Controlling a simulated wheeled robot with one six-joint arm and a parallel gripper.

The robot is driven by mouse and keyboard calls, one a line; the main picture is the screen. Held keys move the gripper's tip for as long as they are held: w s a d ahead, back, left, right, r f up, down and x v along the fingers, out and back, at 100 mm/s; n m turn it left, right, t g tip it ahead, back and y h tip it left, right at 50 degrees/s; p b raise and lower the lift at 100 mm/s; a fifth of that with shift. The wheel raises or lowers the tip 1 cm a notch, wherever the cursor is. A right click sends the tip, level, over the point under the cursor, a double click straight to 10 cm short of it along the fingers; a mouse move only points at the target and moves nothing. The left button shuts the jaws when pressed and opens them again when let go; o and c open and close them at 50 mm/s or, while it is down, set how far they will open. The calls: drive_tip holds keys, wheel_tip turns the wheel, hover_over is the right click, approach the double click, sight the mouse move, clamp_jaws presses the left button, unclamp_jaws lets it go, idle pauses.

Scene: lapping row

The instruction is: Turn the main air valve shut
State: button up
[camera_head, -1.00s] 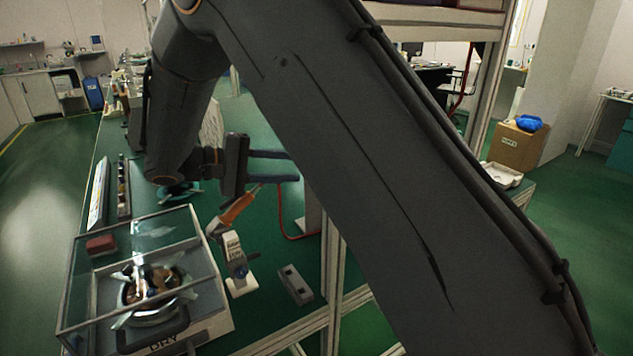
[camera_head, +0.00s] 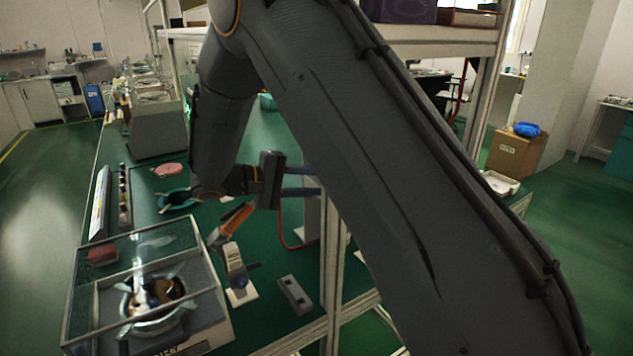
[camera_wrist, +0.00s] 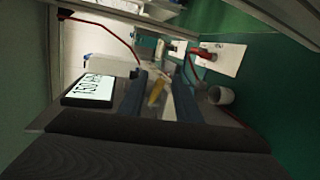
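In the wrist view a small red lever-like part (camera_wrist: 203,53) shows against a white plate on a green surface, beyond my fingers and to their right. It may be the main air valve; I cannot tell which way its handle is set. My gripper (camera_wrist: 160,88) has two dark blue fingers that stand apart with nothing held between them. A small yellow piece shows in the gap, beyond the fingers. In the head view my gripper (camera_head: 312,182) points right, at the frame post, its tips partly hidden by my arm. The valve is not clearly visible there.
An orange-handled tool (camera_head: 235,219) stands on the green bench below my gripper. A clear-lidded box (camera_head: 210,262) is at the front left. A grey block (camera_head: 294,295) lies near the frame post (camera_head: 334,250). A display (camera_wrist: 90,90) sits left of my fingers.

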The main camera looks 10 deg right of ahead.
clamp_jaws()
drive_tip(key=shift+s+d+n+t+y+b, duration=0.1)
drive_tip(key=shift+d+n+t+y+b, duration=0.4)
drive_tip(key=shift+n+t, duration=0.55)
drive_tip(key=shift+s+d+n+t+y+b, duration=0.15)
drive_tip(key=shift+d+n+t+y+b, duration=0.4)
drive_tip(key=shift+n+t, duration=0.55)
drive_tip(key=shift+s+d+n+t+y+b, duration=0.1)
drive_tip(key=shift+d+n+t+y+b, duration=0.25)
drive_tip(key=shift+d+n+t+y, duration=0.7)
drive_tip(key=shift+a+t+h, duration=0.4)
drive_tip(key=shift+a, duration=0.05)
unclamp_jaws()
